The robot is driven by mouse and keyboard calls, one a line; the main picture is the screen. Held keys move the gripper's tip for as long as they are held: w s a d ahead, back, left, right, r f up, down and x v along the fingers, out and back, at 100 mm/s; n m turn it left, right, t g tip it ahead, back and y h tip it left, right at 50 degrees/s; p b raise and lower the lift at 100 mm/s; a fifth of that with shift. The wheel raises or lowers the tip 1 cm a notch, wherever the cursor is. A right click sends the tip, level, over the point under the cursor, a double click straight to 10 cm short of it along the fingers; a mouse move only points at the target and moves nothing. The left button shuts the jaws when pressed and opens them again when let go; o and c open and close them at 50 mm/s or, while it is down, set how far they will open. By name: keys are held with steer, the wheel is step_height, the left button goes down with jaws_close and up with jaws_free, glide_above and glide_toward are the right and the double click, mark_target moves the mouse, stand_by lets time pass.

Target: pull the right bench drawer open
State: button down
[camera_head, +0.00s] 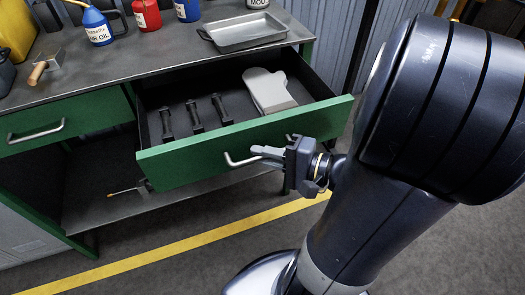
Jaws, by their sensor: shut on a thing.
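The right bench drawer (190,169) has a green front and stands well out from the bench. Inside it lie several black handle-like pieces (195,115) and a pale grey mitt-shaped thing (268,91). Its silver bar handle (235,161) is on the middle of the front. My gripper (262,152) is at the right part of this handle, with its fingers shut on it. The right end of the handle is partly hidden by the gripper.
The left drawer (70,119) is shut. On the bench top (150,52) stand a metal tray (243,33), a blue oil can (97,27) and a red tin (147,14). A lower shelf (100,209) lies beneath. The floor with a yellow line (190,243) is clear in front.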

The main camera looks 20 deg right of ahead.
steer(key=shift+s, duration=0.2)
steer(key=c, duration=1.5)
jaws_free()
steer(key=v, duration=1)
steer(key=shift+s+d+p, duration=0.25)
steer(key=shift+s+p, duration=0.05)
steer(key=shift+p, duration=0.15)
steer(key=shift+w, duration=0.1)
steer(key=shift+b+x, duration=0.4)
steer(key=shift+x, duration=4.9)
steer(key=shift+a, duration=0.15)
